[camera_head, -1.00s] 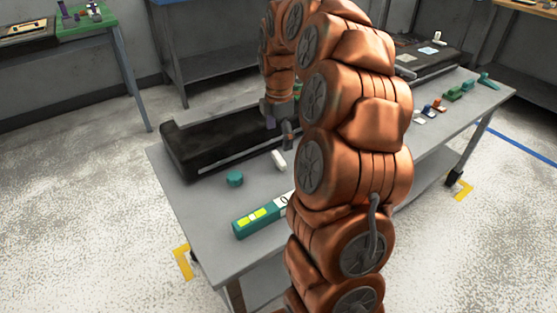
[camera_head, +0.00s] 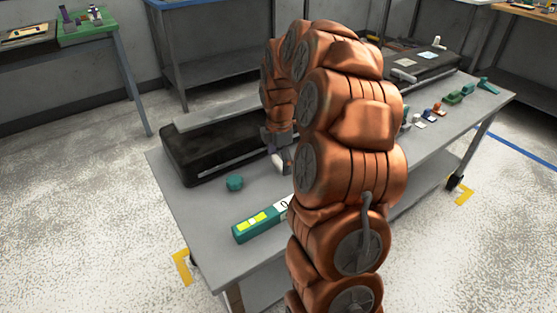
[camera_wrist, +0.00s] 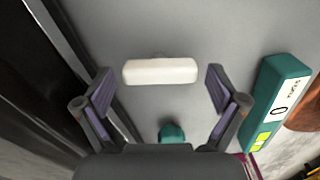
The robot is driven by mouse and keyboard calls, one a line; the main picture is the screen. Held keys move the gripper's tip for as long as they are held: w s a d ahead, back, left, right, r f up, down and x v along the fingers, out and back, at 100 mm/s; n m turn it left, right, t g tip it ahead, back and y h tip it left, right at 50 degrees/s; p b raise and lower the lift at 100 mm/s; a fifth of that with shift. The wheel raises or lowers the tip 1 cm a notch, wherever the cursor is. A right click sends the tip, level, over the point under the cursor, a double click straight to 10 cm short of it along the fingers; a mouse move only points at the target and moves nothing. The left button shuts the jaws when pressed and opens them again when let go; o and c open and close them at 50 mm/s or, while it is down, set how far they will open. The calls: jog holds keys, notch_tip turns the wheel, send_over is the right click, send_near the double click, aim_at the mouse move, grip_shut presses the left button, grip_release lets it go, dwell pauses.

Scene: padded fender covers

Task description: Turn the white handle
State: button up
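The white handle (camera_wrist: 160,71) is a rounded bar lying crosswise in the wrist view, above the grey tabletop. In the head view the white handle (camera_head: 278,163) is partly hidden by my gripper (camera_head: 281,150). My gripper also shows in the wrist view (camera_wrist: 159,83), open, with one finger on each side of the handle. Gaps show between both fingertips and the bar's ends, so I see no contact. What lies under the handle is mostly hidden.
A black padded unit (camera_head: 210,152) lies left of the handle. A teal knob (camera_head: 235,183) and a green box with a white "0" label (camera_head: 258,219) are nearby on the grey table (camera_head: 205,215). Several small coloured parts stand at the table's right, past my arm.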

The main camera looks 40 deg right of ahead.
jog(key=c, duration=0.9)
